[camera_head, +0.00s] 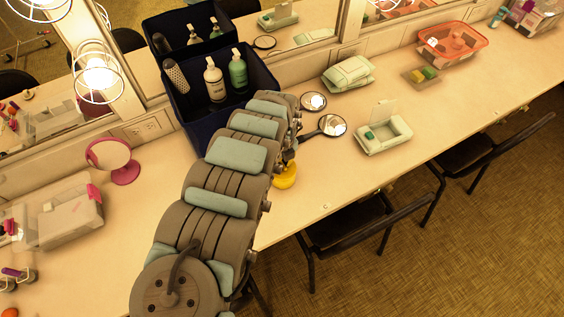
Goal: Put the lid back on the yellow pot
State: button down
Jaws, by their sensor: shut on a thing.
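A yellow rounded thing (286,177), which looks like the yellow pot, shows near the table's front edge, just right of my arm. My arm hides part of it. My gripper (287,157) is mostly hidden by my arm's last links, just above the yellow thing. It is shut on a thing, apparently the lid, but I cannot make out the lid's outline. I cannot tell whether the lid touches the pot.
A dark blue bin (207,105) with bottles stands behind my arm. Two round hand mirrors (332,125) (313,101) lie to the right, near an open pale green case (384,135). A pink mirror (122,170) stands left. Chairs (365,225) stand along the front edge.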

jog(key=c, duration=0.6)
grip_release()
jog(key=shift+r+p, duration=3.1)
jog(key=shift+r, duration=0.45)
grip_shut()
jog(key=shift+f+b, duration=2.2)
jog(key=shift+f, duration=1.1)
jog(key=shift+r, duration=0.15)
